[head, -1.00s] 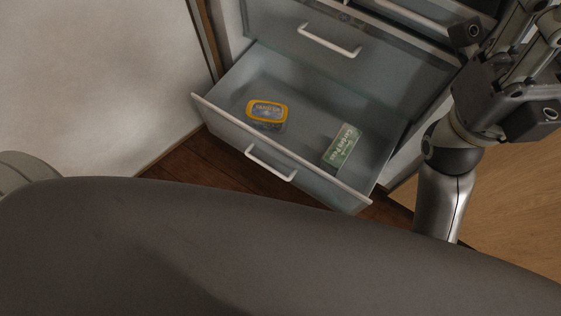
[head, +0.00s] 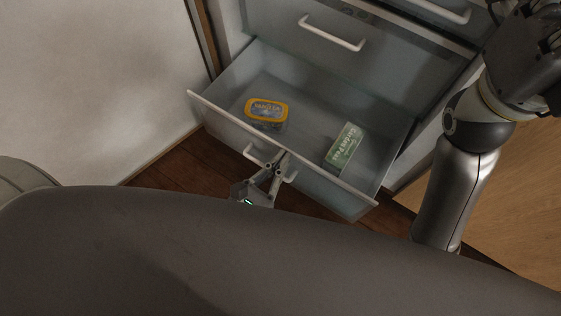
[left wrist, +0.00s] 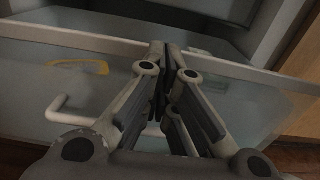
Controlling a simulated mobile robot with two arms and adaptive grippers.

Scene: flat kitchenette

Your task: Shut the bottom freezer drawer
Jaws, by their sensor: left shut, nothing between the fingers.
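The bottom freezer drawer (head: 330,190) is pulled out in the head view, a clear grey bin with a pale front rim and a white handle (head: 252,154). It holds a yellow-rimmed tub (head: 266,110) and a green box (head: 344,148). My left gripper (head: 284,154) is at the drawer's front near the handle, which it partly hides. Its fingers are shut and empty, at the front rim (left wrist: 230,67) in the left wrist view; I cannot tell whether they touch it. My right gripper (head: 530,45) is at the upper right, partly cut off, its fingers unclear.
Another drawer (head: 332,35) sits above and looks further in. A pale wall or panel (head: 90,80) stands close on the left. Dark wood floor (head: 175,170) lies in front, with lighter wood (head: 500,215) on the right.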

